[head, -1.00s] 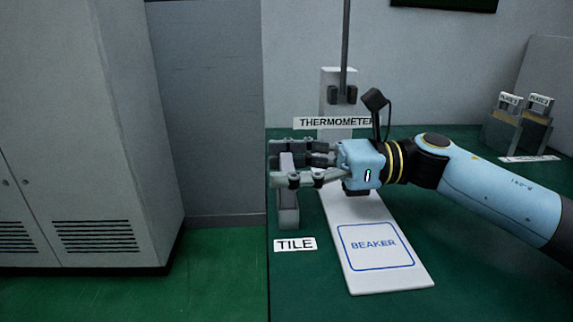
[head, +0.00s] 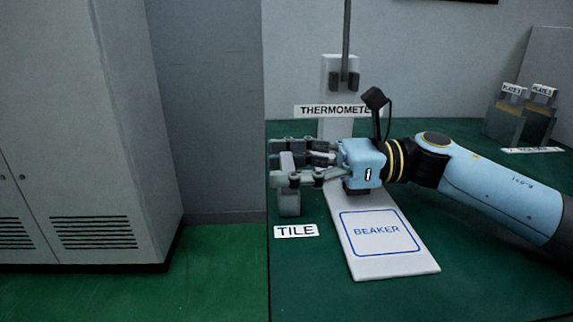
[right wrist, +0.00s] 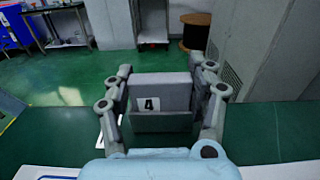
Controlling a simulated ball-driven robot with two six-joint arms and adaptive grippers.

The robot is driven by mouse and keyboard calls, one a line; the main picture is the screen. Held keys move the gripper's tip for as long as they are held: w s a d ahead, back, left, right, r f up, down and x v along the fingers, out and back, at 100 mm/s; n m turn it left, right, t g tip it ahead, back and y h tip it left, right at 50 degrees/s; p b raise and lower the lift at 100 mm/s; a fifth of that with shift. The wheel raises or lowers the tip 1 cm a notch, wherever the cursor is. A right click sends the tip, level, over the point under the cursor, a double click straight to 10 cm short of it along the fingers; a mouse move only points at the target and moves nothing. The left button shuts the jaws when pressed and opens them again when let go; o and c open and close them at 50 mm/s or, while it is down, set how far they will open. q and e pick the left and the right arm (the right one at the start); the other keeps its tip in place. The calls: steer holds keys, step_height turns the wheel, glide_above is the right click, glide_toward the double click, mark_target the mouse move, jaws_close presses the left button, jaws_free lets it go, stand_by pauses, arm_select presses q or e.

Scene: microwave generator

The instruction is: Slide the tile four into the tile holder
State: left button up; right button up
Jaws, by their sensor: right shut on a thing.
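The grey tile four (right wrist: 174,88) stands upright in the right wrist view, with a white label reading 4 on its face. The grey tile holder (head: 289,203) is directly below, behind the TILE label. In the right wrist view a grey holder wall (right wrist: 160,122) covers the tile's lower part. How deep the tile sits is hidden. My left gripper is not in view.
A white stand base (head: 415,262) marked BEAKER lies right of the holder, with a THERMOMETER sign (head: 331,111) and upright rod behind. Plates in holders (head: 521,113) stand at the far right. The green table's left edge is close to the holder; a grey cabinet (head: 80,150) stands beyond.

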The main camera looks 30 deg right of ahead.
steer(key=shift+a+f, duration=0.15)
steer(key=shift+f, duration=0.3)
steer(key=shift+r+p, duration=0.3)
steer(key=shift+r, duration=0.5)
steer(key=shift+r+p, duration=0.4)
steer(key=shift+r, duration=0.5)
steer(key=shift+d+b, duration=0.2)
steer(key=shift+b, duration=0.4)
stand_by(0.9)
steer(key=shift+f+b, duration=0.8)
steer(key=shift+f, duration=0.05)
steer(key=shift+a+f, duration=0.1)
steer(key=shift+f, duration=0.05)
